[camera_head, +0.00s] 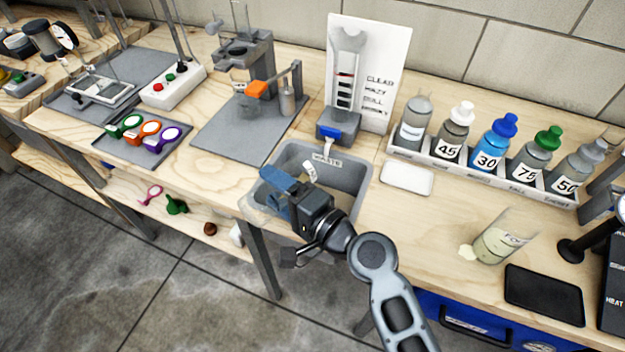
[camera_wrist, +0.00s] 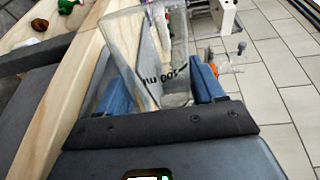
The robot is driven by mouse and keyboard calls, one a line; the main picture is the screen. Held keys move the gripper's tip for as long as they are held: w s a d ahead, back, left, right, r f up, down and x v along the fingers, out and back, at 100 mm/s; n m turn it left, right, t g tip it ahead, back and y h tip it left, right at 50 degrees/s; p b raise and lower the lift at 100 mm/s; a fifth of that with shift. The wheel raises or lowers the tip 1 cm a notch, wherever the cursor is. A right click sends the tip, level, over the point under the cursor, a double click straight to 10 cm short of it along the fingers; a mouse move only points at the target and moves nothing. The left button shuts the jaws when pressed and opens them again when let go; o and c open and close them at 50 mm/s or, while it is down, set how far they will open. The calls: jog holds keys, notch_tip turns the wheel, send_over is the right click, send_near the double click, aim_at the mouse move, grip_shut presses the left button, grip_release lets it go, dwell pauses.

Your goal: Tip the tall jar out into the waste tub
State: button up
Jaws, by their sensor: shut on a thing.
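My gripper (camera_head: 273,197) is shut on a clear glass jar (camera_head: 258,220) with dark print ending in "ml". In the wrist view the jar (camera_wrist: 160,50) stands between the blue fingers (camera_wrist: 162,85), and looks empty where it shows. The grey waste tub (camera_head: 352,172) has a "WASTE" label and sits at the bench front. My gripper and the jar are at its front left corner, overlapping its rim in the head view. I cannot tell whether the jar's mouth is over the tub. A small pale thing (camera_head: 310,172) shows at the tub, beside my gripper.
A bottle rack (camera_head: 470,178) stands right of the tub. A stand (camera_head: 340,122) with a clarity chart is behind the tub. A white pad (camera_head: 406,178) lies near it.

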aim_at(292, 168)
jog(key=shift+w+d+m, duration=0.1)
jog(key=shift+w+m, duration=0.05)
jog(key=shift+m, duration=0.35)
dwell(0.3)
jog(key=shift+w+d+r+m+y+p, duration=0.15)
jog(key=shift+w+d+r+m+p, duration=0.2)
jog(key=shift+r+m+p, duration=0.35)
jog(key=shift+w+d+r+m+y+p, duration=0.2)
jog(key=shift+w+r+m+p, duration=0.15)
jog(key=shift+m+p, duration=0.6)
dwell(1.1)
jog(key=shift+w+d+r+m+p, duration=0.4)
jog(key=shift+m+p, duration=0.2)
jog(key=shift+m, duration=0.2)
jog(key=shift+w+d+r+m+p, duration=0.25)
jog(key=shift+w+r+m+p, duration=0.1)
jog(key=shift+m+p, duration=0.3)
dwell(2.2)
